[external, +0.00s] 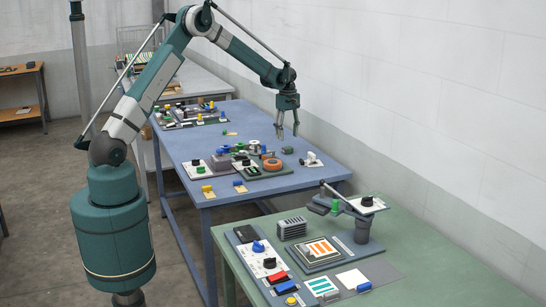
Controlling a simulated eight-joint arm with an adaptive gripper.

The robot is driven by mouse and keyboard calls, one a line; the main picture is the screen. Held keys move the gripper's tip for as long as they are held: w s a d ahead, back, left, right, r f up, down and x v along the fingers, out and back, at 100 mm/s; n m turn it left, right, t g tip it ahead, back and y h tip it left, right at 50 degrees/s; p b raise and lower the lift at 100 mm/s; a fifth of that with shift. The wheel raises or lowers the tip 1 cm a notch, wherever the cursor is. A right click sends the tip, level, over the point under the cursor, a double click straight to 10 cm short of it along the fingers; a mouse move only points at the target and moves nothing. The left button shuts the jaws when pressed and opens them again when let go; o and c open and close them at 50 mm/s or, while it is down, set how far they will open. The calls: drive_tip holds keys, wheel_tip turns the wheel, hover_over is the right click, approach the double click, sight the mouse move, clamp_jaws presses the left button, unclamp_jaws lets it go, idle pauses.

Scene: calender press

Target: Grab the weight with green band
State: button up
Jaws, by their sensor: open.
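My gripper (288,132) hangs over the far right part of the blue table, pointing down, with its fingers apart and nothing between them. No weight with a green band can be made out for sure at this size. A small green piece (335,207) shows by the press arm on the green table, to the lower right of my gripper. A small dark green object (287,150) lies on the blue table just below my gripper. I cannot tell whether either is the weight.
The blue table (225,137) holds an orange ring (272,164) and several small devices. The green table (430,250) in front carries a press (361,231), a grey finned block (292,228) and a control panel (263,262). Its right side is clear. A white wall (430,90) runs along the right.

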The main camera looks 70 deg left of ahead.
sight(288, 147)
drive_tip(key=shift+f, duration=0.1)
drive_tip(key=shift+f, duration=1.2)
drive_tip(key=shift+f, duration=0.1)
drive_tip(key=shift+f, duration=2.55)
drive_tip(key=shift+c, duration=0.6)
drive_tip(key=c, duration=1.1)
